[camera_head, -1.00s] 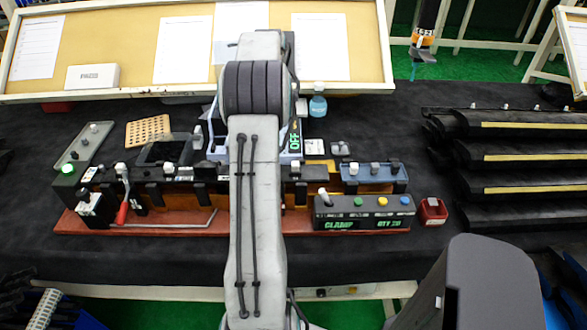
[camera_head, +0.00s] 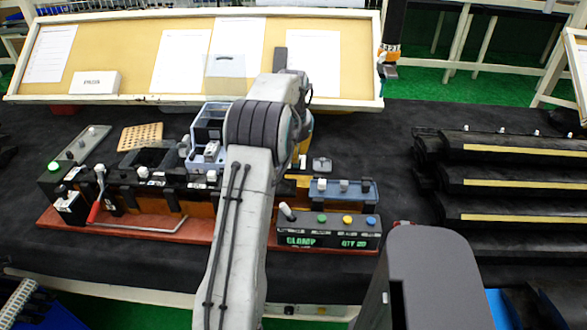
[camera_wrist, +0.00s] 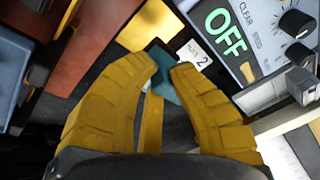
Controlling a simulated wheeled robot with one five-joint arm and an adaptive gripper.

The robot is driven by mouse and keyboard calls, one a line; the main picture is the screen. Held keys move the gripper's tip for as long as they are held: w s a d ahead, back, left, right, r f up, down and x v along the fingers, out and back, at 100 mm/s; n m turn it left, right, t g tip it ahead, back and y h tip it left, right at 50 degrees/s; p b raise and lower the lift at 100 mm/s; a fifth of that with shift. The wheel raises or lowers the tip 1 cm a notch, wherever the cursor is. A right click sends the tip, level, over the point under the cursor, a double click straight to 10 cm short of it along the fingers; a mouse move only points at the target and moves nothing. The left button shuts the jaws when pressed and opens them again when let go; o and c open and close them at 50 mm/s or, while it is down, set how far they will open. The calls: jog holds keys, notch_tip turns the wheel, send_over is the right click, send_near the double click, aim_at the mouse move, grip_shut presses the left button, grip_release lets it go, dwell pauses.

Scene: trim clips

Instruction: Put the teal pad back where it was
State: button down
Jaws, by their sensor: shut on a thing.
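The teal pad (camera_wrist: 163,60) shows in the wrist view as a small dark teal piece at and just beyond my fingertips. My gripper (camera_wrist: 162,72) has yellow fingers, which are closed in on the pad, and their bodies cover part of it. A white label marked 2 (camera_wrist: 196,53) lies just beyond the right fingertip. In the head view my arm hides the pad and most of the gripper. I cannot tell whether the pad touches the surface below it.
A device with a green OFF display (camera_wrist: 225,35) and knobs is close on the right in the wrist view. A yellow plate (camera_wrist: 147,25) lies beyond the fingers. In the head view, a control box (camera_head: 330,232) and a blue-grey clip rack (camera_head: 343,190) stand right of my arm.

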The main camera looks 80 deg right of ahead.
aim_at(295, 167)
jog(key=shift+a+p+x, duration=0.15)
jog(key=shift+p+x, duration=0.35)
jog(key=shift+x, duration=0.2)
jog(key=shift+a+p+x, duration=0.15)
jog(key=shift+p+x, duration=0.35)
jog(key=shift+x, duration=0.2)
jog(key=shift+a+x, duration=0.15)
jog(key=shift+x, duration=0.6)
jog(key=shift+a+x, duration=0.2)
jog(key=shift+x, duration=0.6)
jog(key=shift+f, duration=0.3)
jog(key=c, duration=1.3)
grip_release()
jog(key=shift+o, duration=0.2)
jog(key=shift+r, duration=0.1)
